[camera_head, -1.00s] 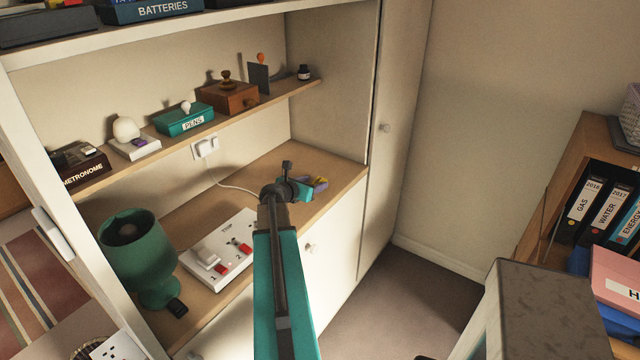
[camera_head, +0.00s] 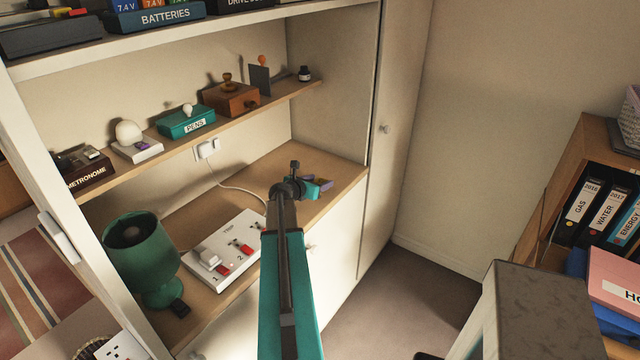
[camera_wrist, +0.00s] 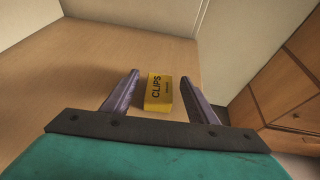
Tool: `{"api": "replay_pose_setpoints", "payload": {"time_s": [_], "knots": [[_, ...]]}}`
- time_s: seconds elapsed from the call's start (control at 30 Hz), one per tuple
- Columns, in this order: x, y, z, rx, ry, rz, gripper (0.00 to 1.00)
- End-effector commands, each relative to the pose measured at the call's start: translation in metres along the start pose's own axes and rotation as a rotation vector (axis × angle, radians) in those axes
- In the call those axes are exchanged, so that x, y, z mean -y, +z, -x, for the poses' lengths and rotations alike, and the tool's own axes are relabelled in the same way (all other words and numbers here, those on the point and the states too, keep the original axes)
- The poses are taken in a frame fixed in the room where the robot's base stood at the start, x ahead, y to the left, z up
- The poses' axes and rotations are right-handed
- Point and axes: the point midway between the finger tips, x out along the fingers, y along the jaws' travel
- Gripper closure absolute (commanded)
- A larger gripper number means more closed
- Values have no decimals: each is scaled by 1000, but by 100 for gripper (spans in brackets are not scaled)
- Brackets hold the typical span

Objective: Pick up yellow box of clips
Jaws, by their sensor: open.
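The yellow box of clips (camera_wrist: 158,92) lies on the wooden counter in the wrist view, its "CLIPS" label facing up. My gripper (camera_wrist: 160,88) is open, with one purple-grey finger on each side of the box. Gaps show between the box and both fingers, the right one narrower. In the head view my gripper (camera_head: 322,185) is low over the right end of the counter. The box is mostly hidden there behind my gripper.
The wooden counter (camera_head: 205,215) also holds a white socket panel (camera_head: 225,250) with red switches and a green lamp (camera_head: 140,250). A shelf (camera_head: 225,118) with a teal pens box runs above. The cabinet side wall (camera_head: 330,110) stands right of the counter.

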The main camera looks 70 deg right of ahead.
Motion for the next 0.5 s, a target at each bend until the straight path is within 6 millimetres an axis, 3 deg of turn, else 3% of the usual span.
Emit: {"api": "replay_pose_setpoints", "payload": {"time_s": [0.2,0.5], "knots": [[0,1,-19,0,0,0,47],[1,0,-24,0,0,0,47]]}}
